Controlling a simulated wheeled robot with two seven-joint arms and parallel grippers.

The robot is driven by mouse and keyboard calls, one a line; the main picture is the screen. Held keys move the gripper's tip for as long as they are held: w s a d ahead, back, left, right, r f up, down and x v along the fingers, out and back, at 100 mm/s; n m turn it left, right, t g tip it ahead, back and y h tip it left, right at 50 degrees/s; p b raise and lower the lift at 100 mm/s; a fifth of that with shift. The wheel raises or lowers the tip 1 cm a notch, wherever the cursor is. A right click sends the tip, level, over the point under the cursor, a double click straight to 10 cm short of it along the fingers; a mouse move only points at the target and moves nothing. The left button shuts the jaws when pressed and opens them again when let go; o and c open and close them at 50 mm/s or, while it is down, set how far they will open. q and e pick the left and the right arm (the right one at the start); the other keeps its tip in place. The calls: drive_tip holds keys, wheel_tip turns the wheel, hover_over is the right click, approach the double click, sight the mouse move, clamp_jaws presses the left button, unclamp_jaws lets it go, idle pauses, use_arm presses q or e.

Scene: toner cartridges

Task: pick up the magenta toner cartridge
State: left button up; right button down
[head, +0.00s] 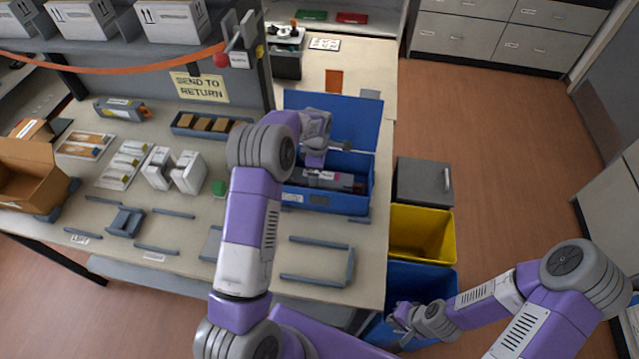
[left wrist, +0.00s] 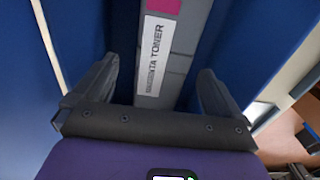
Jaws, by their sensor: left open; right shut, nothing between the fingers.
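The magenta toner cartridge (head: 338,181) is a dark grey bar with a magenta patch, lying in the open blue bin on the table. In the left wrist view the cartridge (left wrist: 156,55) shows a magenta label and a white "MAGENTA TONER" label. My left gripper (left wrist: 158,70) is open, with one finger on each side of the cartridge and a visible gap to both. In the head view my left gripper (head: 315,158) is over the bin and hides part of the cartridge. My right gripper (head: 404,316) is shut and empty, low beside the table's right end.
The blue bin (head: 345,207) has close walls and a raised lid (head: 340,118) behind. Yellow (head: 422,235) and blue floor bins stand right of the table. Another cartridge (head: 122,108), boxes and an open carton (head: 25,180) occupy the table's left. The floor at right is clear.

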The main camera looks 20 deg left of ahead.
use_arm(q)
drive_tip(key=f, duration=0.2)
drive_tip(key=d+f, duration=0.1)
drive_tip(key=f, duration=0.1)
drive_tip(key=shift+s+f, duration=0.1)
drive_tip(key=shift+f, duration=0.2)
drive_tip(key=shift+a+f, duration=0.1)
drive_tip(key=shift+f, duration=0.2)
drive_tip(key=shift+r, duration=0.1)
drive_tip(key=c, duration=1.6)
drive_tip(key=shift+o, duration=0.2)
drive_tip(key=shift+r, duration=0.1)
